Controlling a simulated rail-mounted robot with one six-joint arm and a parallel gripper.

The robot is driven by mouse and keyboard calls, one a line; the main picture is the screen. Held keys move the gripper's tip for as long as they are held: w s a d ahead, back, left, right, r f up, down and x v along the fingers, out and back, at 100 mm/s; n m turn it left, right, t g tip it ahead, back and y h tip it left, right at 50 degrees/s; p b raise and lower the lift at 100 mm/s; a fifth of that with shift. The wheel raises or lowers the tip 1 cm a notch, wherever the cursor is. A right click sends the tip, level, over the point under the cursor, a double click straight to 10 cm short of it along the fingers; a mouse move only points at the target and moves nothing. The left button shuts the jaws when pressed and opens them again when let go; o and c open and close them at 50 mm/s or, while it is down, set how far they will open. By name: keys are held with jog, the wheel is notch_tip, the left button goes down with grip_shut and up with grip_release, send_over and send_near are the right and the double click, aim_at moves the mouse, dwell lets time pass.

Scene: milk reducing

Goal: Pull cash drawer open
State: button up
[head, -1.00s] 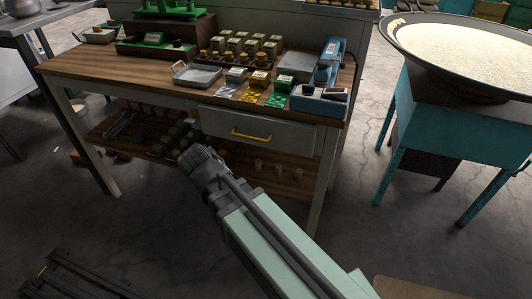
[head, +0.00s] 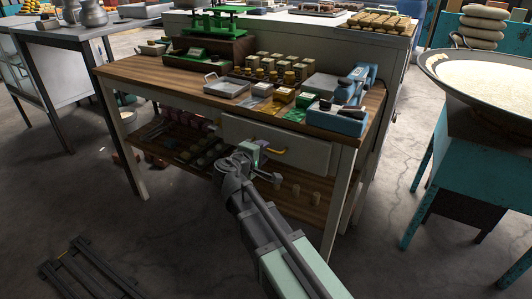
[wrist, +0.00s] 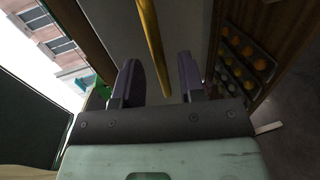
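The cash drawer (head: 300,154) is a pale grey front under the wooden table top and looks shut. Its yellow handle (head: 278,150) is partly hidden by my gripper in the head view. My gripper (head: 262,165) is in front of the drawer, at the handle's left part. The yellow handle (wrist: 152,45) runs down from the top of that view, ahead of and between the fingers. I cannot tell whether they touch it.
The wooden table (head: 150,78) carries a grey tray (head: 226,87), small jars and packets, a green scale (head: 217,40) and a blue device (head: 340,115). A lower shelf (head: 300,205) holds small goods. A wide pan (head: 490,80) stands on a teal stand at right.

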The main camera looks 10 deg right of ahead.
jog(key=x, duration=0.2)
jog(key=shift+w+d, duration=0.15)
jog(key=shift+d, duration=0.05)
grip_shut()
